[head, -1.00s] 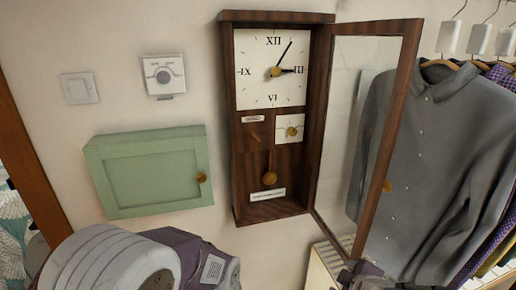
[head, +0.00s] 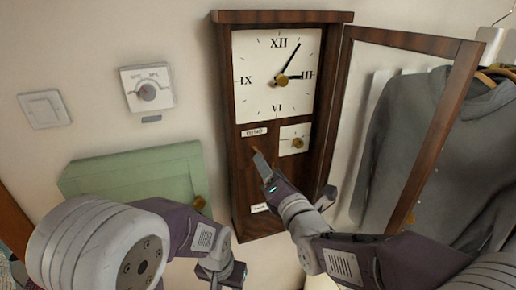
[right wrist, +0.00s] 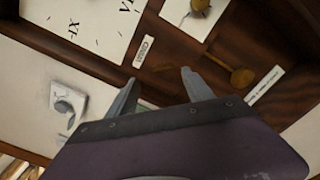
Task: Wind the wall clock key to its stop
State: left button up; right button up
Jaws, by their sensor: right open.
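The wall clock (head: 237,110) hangs in a dark wood case with its glass door (head: 455,105) swung open to the right.
The pendulum (right wrist: 242,77) hangs close by. A green cabinet (head: 130,175), a dial (head: 147,91) and a switch (head: 44,109) are left. Grey shirts (head: 440,140) hang right, behind the door.

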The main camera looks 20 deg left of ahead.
aim_at(257, 150)
jog(key=p+x, duration=0.1)
jog(key=x, duration=0.2)
jog(key=p+x, duration=0.1)
jog(key=x, duration=0.2)
jog(key=f+x, duration=0.1)
jog(key=x, duration=0.2)
jog(key=shift+p, duration=0.4)
jog(key=shift+w+a+r, duration=0.1)
jog(key=shift+w+a, duration=0.05)
jog(key=shift+w, duration=0.05)
jog(key=shift+s+d+r, duration=0.3)
jog(key=shift+s+d, duration=0.15)
jog(key=shift+s, duration=0.15)
jog(key=shift+w+a+f, duration=0.2)
jog(key=shift+w, duration=0.05)
jog(key=shift+c, duration=1.2)
jog(key=shift+w+a+f, duration=0.1)
jog(key=shift+w+a, duration=0.05)
jog(key=shift+w, duration=0.1)
jog(key=c, duration=0.5)
grip_shut()
pick_arm(q)
jog(key=r, duration=0.2)
jog(key=w+r, duration=0.1)
jog(key=shift+a, duration=0.4)
jog(key=shift+f, duration=0.1)
pick_arm(e)
jog(key=shift+f, duration=0.1)
